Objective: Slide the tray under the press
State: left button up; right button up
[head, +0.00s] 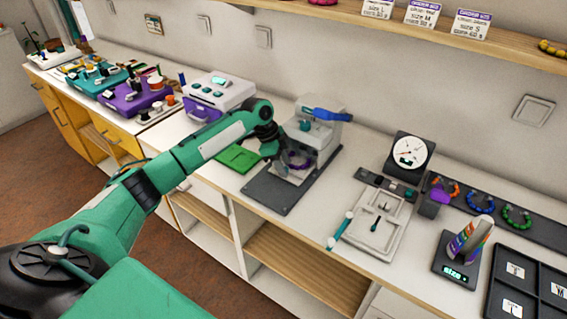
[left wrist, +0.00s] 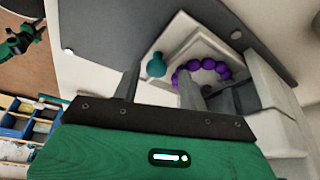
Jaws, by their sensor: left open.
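The press (head: 328,128) stands against the wall with a blue lever on top and a dark grey base plate (head: 268,195) in front. A small pale tray (head: 297,176) with purple beads (head: 303,158) sits on the plate at the press's front; its exact depth under the press is unclear. In the left wrist view the tray (left wrist: 168,48) shows a teal knob (left wrist: 156,66) and an arc of purple beads (left wrist: 205,68). My left gripper (head: 283,168) is open at the tray's near left side, its fingers (left wrist: 159,88) either side of the knob's line. Contact cannot be told. My right gripper is out of view.
A green mat (head: 238,157) lies left of the plate and a white-and-purple machine (head: 218,93) behind it.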

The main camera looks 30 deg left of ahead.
pick_arm(q)
jog(key=b+v, duration=0.1)
jog(key=v, duration=1.2)
jog(key=shift+r, duration=0.35)
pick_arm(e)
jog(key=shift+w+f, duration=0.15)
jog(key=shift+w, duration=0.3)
pick_arm(q)
jog(key=shift+a, duration=0.1)
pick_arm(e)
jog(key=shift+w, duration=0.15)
